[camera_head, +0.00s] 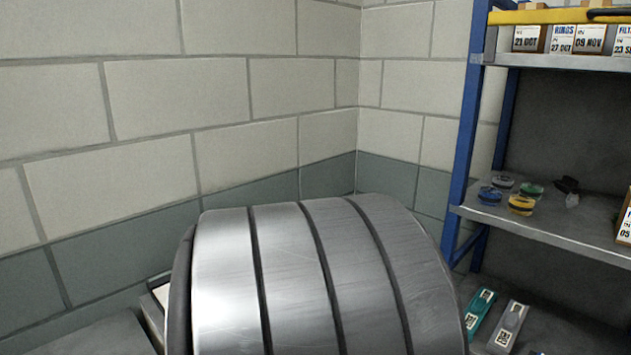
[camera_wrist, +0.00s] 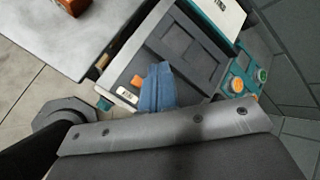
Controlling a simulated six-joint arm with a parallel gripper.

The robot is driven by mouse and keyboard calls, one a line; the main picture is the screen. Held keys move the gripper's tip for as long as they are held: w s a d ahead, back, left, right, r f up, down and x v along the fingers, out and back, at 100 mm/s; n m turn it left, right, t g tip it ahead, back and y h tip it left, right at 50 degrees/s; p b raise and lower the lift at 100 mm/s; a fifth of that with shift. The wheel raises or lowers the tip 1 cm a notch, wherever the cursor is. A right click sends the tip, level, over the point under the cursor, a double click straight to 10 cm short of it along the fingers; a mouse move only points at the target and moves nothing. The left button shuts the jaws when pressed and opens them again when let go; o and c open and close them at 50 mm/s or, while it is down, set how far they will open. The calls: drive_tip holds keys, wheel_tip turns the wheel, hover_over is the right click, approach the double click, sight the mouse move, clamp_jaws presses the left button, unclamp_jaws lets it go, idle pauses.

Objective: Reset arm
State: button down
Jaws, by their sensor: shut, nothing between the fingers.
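My gripper (camera_wrist: 165,132) shows in the wrist view as a wide grey bolted bar along the bottom. It is shut with nothing between its fingers. Just beyond it in the picture is a dark grey box (camera_wrist: 190,45) with a blue cloth-like piece (camera_wrist: 157,88) and a small orange piece (camera_wrist: 137,82). I cannot tell whether the gripper touches any of them. I cannot make out my gripper in the head view, where a large curved metal form close to the camera blocks the lower middle.
A blue-post shelf rack (camera_head: 470,120) stands at the right with labelled boxes (camera_head: 560,38), small round items (camera_head: 521,204) and teal and grey pieces (camera_head: 480,310) low down. A block wall (camera_head: 170,100) fills the left. A pale surface (camera_wrist: 90,40) holds an orange-brown object (camera_wrist: 73,5).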

drive_tip(key=shift+f, duration=3.05)
drive_tip(key=s+d+r, duration=0.1)
drive_tip(key=d+r, duration=0.3)
drive_tip(key=r, duration=0.2)
drive_tip(key=a+f, duration=0.2)
drive_tip(key=f, duration=0.1)
drive_tip(key=w+a+f, duration=0.1)
drive_tip(key=a+f, duration=0.1)
drive_tip(key=shift+f, duration=0.2)
drive_tip(key=shift+r, duration=1.55)
